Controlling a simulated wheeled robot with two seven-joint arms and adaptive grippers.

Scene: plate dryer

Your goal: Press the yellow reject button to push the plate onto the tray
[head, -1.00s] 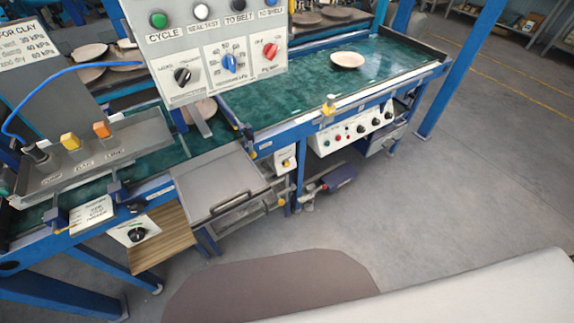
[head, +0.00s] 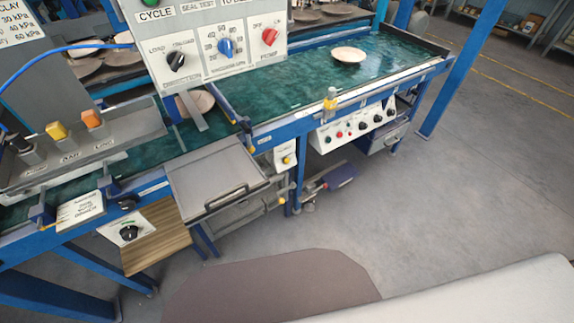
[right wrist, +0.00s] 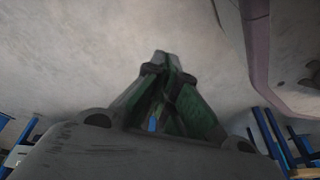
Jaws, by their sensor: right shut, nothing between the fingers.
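A yellow button (head: 287,160) sits on a small white box on the blue front rail of the belt line. A grey metal tray (head: 190,172) with a bar handle is left of that box, at the front of the line. A pale plate (head: 197,102) lies on the green belt behind the tray, partly hidden by a grey bar. Another plate (head: 349,55) lies on the right belt section. My right gripper (right wrist: 163,62) is shut and empty in the right wrist view, over bare grey floor. Neither gripper shows in the head view.
A hanging control panel (head: 205,70) with knobs covers part of the left belt. A wooden board (head: 155,240) juts out in front. Open floor (head: 460,190) lies to the right.

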